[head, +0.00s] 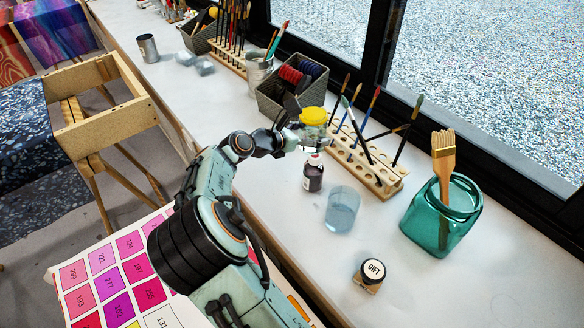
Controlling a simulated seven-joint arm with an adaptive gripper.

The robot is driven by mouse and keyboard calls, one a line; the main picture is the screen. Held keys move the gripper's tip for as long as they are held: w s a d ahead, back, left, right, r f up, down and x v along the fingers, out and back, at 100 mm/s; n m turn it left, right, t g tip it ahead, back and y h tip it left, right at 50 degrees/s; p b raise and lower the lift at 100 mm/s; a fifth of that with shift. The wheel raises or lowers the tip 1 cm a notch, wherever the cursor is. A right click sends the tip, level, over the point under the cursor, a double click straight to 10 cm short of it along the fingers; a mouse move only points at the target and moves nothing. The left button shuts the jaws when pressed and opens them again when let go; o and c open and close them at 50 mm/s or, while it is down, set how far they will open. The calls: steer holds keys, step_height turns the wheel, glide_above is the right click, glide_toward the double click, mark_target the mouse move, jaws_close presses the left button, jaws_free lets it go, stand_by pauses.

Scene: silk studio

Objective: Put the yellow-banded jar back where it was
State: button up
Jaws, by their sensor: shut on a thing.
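The yellow-banded jar (313,117) shows a bright yellow top part, with a paler, glassy part below it partly covered by my gripper. My gripper (303,132) is shut on the jar and holds it upright, as far as I can tell. The jar appears above the worktop, just left of the near wooden brush rack and behind a small dark bottle (313,172) with a pale cap. Its underside is hidden, so I cannot tell how high it is held.
The wooden brush rack (385,190) holds several upright brushes. A basket of spools (268,106) and a metal cup (256,76) stand behind. A glass of bluish water (342,210), a GIFT-labelled jar (372,270) and a teal glass jar (425,225) stand nearer. The worktop left of the bottle is clear.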

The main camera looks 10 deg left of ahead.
steer(key=shift+w+d+f+n+t+y, duration=0.15)
steer(key=shift+d+n+t+y, duration=0.15)
steer(key=shift+n+y, duration=0.15)
steer(key=shift+a+f+n+y, duration=0.1)
steer(key=shift+n+y, duration=0.25)
steer(key=shift+y, duration=0.1)
steer(key=s+a+n+y, duration=0.1)
steer(key=s, duration=0.1)
steer(key=s+n+t+y, duration=0.1)
steer(key=s, duration=0.1)
steer(key=s+a+n+t+y, duration=0.1)
steer(key=s+y, duration=0.1)
steer(key=shift+a+f+n, duration=0.25)
steer(key=shift+a+n, duration=0.1)
steer(key=shift+n, duration=0.05)
steer(key=shift+n+y, duration=0.3)
steer(key=w+a+f, duration=0.2)
steer(key=w+f, duration=0.1)
steer(key=w, duration=0.1)
steer(key=w+a+f, duration=0.2)
steer(key=w, duration=0.2)
steer(key=w+a+f, duration=0.2)
steer(key=w+f, duration=0.1)
steer(key=shift+w+a+f, duration=0.25)
steer(key=shift+w+f, duration=0.05)
steer(key=shift+w, duration=0.1)
steer(key=shift+w+f, duration=0.15)
steer(key=shift+f, duration=1.5)
steer(key=shift+f, duration=0.1)
